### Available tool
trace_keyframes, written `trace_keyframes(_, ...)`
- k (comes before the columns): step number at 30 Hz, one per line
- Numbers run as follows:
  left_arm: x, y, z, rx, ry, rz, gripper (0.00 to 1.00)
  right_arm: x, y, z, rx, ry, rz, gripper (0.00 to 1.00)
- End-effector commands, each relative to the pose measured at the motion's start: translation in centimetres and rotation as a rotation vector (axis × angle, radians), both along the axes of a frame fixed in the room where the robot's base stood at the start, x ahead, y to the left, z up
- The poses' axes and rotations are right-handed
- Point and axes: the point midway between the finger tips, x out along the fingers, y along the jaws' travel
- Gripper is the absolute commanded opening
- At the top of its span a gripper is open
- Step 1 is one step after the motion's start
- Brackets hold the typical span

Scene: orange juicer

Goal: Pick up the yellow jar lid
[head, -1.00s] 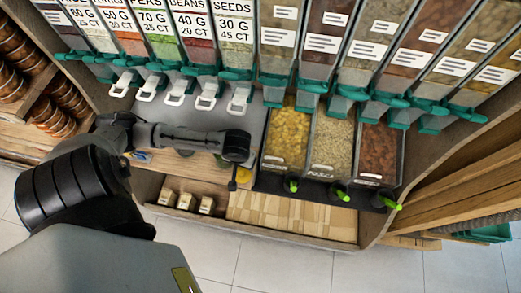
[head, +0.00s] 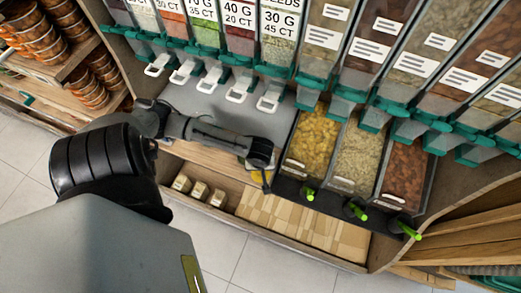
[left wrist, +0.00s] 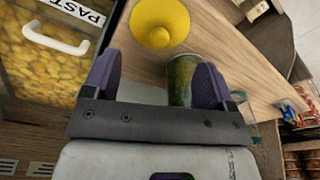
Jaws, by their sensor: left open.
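The yellow jar lid (left wrist: 160,22) lies on the wooden counter, with a round knob on top. It is near the top middle of the left wrist view, beyond my left fingertips and not touching them. My left gripper (left wrist: 158,82) is open and empty, with its two purple-grey fingers apart. My right gripper is not in view.
A glass jar with green contents (left wrist: 181,82) stands by the right finger. A pasta bin (left wrist: 40,62) with a white handle is at left. In the head view, bins with green-handled scoops (head: 356,210) stand right of my gripper. Dispensers (head: 262,50) line the back.

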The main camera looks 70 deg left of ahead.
Motion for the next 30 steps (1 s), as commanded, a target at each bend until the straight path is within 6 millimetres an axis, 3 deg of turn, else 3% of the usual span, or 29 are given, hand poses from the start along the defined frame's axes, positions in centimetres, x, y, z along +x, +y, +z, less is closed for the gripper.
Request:
trace_keyframes(5,0.0,0.1,-0.8,0.000,0.000,-0.001,0.79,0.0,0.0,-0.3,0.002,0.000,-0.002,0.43)
trace_keyframes(18,0.3,0.3,-5.5,0.002,0.000,-0.003,0.79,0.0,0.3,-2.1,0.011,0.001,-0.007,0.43)
trace_keyframes(27,0.3,0.3,-5.8,0.001,0.000,-0.003,0.79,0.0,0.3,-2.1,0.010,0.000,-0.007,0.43)
trace_keyframes(30,0.3,0.3,-5.8,0.001,0.000,-0.003,0.71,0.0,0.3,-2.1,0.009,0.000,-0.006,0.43)
